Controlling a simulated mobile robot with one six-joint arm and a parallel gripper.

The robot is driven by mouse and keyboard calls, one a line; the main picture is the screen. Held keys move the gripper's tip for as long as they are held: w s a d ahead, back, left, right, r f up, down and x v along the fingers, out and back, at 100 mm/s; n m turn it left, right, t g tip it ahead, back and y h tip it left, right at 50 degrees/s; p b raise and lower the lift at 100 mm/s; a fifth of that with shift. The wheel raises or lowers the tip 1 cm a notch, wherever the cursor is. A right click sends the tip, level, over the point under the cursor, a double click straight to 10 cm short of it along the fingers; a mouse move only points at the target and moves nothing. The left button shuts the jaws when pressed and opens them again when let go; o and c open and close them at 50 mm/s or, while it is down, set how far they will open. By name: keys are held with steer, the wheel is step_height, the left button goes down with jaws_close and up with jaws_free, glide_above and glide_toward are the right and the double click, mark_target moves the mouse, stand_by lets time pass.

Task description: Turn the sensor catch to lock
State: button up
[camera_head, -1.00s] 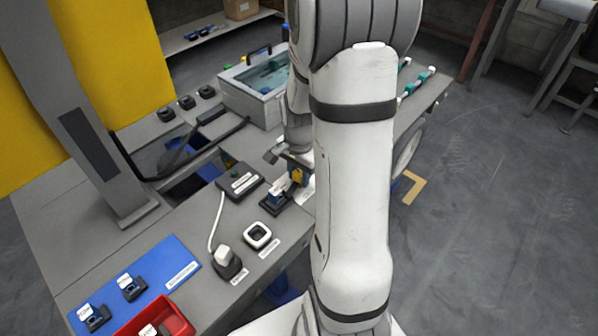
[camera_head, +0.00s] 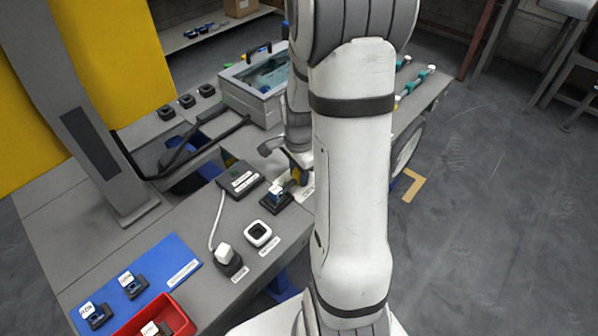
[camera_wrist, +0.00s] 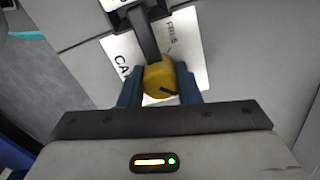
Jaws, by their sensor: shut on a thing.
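The yellow sensor catch (camera_wrist: 158,80) is a rounded knob with a dark line on its face, at the end of a dark bar in the wrist view. A white label plate (camera_wrist: 117,55) with partly hidden lettering lies behind it. My gripper (camera_wrist: 160,88) has its blue fingers on either side of the catch and is shut on it. In the head view my gripper (camera_head: 301,174) is partly hidden by my arm. The blue and white sensor (camera_head: 276,192) sits in a dark holder just left of it.
A dark box with a white label (camera_head: 241,180) and a white square ring (camera_head: 258,233) stand close by on the bench. A white cabled plug (camera_head: 224,254), a blue mat (camera_head: 168,257) and a red tray (camera_head: 176,314) are nearer. A lidded grey case (camera_head: 250,98) stands behind.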

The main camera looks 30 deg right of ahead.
mark_target(298, 172)
steer(key=o, duration=1)
steer(key=shift+r, duration=0.1)
step_height(298, 172, up, 8)
steer(key=shift+f+p, duration=0.15)
steer(key=shift+p, duration=0.8)
steer(key=shift+a+r, duration=0.1)
steer(key=shift+r, duration=0.1)
steer(key=s+a+r+n+t+p, duration=0.1)
steer(key=s+a+r+n+p, duration=0.3)
steer(key=r, duration=0.4)
steer(key=s+a+r+n+p, duration=0.4)
steer(key=r+n+p, duration=0.1)
steer(key=r+n, duration=0.2)
steer(key=s+a+r+n+t+p, duration=0.1)
steer(key=s+a+r+n+p, duration=0.2)
steer(key=r, duration=0.6)
steer(key=shift+s+a+r+n+t+p, duration=0.2)
steer(key=shift+s+n+p, duration=0.15)
steer(key=shift+n+p, duration=0.3)
steer(key=shift+s+a+r+n+t+p, duration=0.1)
steer(key=shift+s+a+n+p, duration=0.1)
steer(key=shift+s+n+p, duration=0.4)
